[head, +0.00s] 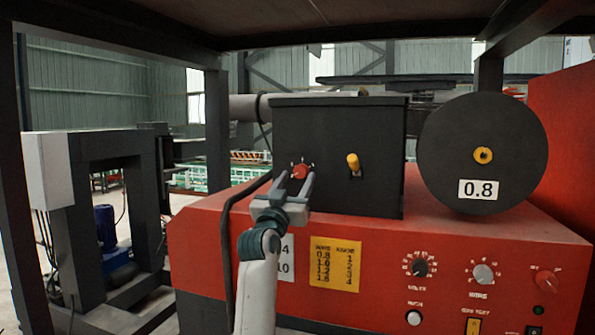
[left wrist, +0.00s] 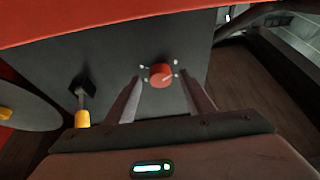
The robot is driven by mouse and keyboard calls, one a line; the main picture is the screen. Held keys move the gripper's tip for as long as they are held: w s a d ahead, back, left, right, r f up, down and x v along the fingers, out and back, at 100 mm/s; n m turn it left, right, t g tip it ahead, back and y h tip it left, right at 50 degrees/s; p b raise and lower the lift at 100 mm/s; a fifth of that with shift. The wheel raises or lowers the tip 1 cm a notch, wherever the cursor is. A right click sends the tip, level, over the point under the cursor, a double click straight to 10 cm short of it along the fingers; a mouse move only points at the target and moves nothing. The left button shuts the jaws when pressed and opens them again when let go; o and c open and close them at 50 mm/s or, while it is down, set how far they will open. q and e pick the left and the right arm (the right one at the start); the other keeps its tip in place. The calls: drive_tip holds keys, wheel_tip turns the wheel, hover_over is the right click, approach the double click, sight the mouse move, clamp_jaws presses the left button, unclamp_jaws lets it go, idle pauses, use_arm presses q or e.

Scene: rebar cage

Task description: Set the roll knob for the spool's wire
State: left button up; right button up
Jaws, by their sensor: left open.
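The red roll knob (head: 300,171) sits on the front of the dark feeder box (head: 330,125), with small light marks around it. The left wrist view shows it too (left wrist: 161,75), with a pale pointer line. My left gripper (head: 293,185) is open, its fingers on either side of and just short of the knob; I cannot tell if they touch it. The dark round spool (head: 482,130) at the right bears a white label (head: 480,189) reading 0.8. A yellow chart (head: 335,264) lists 0.8, 1.0, 1.2 and 1.6 against numbers; 0.8 is beside 1. My right gripper is not in view.
A yellow-tipped lever (head: 353,164) sticks out of the box right of the knob. A red control panel (head: 450,285) below has several other knobs and buttons. A black cable (head: 229,230) hangs left of my arm. A dark frame post (head: 217,125) stands at the left.

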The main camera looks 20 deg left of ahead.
use_arm(q)
drive_tip(key=shift+x, duration=0.75)
drive_tip(key=c, duration=1.1)
drive_tip(key=shift+o, duration=0.2)
